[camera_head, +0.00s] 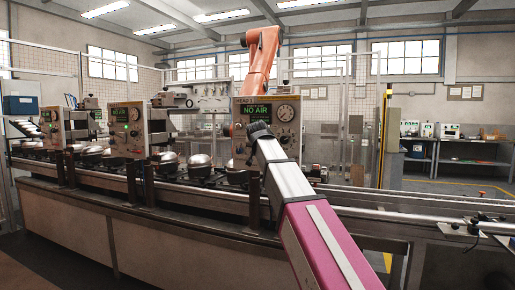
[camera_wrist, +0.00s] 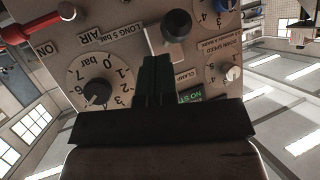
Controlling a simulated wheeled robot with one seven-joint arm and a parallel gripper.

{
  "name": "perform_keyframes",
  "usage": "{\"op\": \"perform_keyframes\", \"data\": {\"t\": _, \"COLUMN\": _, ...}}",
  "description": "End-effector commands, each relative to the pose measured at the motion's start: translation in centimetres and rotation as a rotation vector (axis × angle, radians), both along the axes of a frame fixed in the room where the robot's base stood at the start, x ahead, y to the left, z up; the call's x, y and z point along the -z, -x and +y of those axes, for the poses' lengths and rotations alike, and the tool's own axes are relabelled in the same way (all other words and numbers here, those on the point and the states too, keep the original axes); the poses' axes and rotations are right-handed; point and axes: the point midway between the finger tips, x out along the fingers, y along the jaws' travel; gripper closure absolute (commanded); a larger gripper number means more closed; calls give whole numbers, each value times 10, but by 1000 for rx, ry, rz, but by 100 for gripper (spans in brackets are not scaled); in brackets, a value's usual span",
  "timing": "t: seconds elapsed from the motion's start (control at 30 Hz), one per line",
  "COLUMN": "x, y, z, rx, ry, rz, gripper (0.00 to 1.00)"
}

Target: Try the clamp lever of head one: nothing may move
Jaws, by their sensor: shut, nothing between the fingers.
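Head one is the beige panel (camera_head: 240,150) marked HEAD 1 in the head view, with a green display (camera_head: 255,110) reading NO AIR. My gripper (camera_wrist: 157,62) is shut and empty in the wrist view, its black fingers close in front of the panel. Just beyond the fingertips is a dark round knob (camera_wrist: 176,26), with a thin pale rod (camera_wrist: 151,40) beside it. I cannot tell whether the fingertips touch the knob or rod. In the head view my wrist hides the fingers.

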Motion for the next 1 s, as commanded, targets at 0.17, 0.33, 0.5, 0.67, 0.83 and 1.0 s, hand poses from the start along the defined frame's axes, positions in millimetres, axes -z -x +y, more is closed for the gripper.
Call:
{"op": "perform_keyframes", "data": {"t": 0.17, "x": -14, "y": 9, "z": -17, "rx": 1, "ry": 0, "rz": -1, "gripper": 100}}
{"op": "perform_keyframes", "data": {"t": 0.33, "x": -29, "y": 42, "z": -19, "rx": -1, "ry": 0, "rz": -2, "gripper": 100}}
{"op": "perform_keyframes", "data": {"t": 0.5, "x": -44, "y": 71, "z": -19, "rx": -1, "ry": 1, "rz": -2, "gripper": 100}}
{"op": "perform_keyframes", "data": {"t": 0.67, "x": -53, "y": 89, "z": -18, "rx": -1, "ry": 1, "rz": -1, "gripper": 100}}
{"op": "perform_keyframes", "data": {"t": 0.83, "x": -58, "y": 98, "z": -18, "rx": 0, "ry": 1, "rz": -1, "gripper": 100}}
{"op": "perform_keyframes", "data": {"t": 1.0, "x": -59, "y": 99, "z": -18, "rx": 0, "ry": 1, "rz": 0, "gripper": 100}}
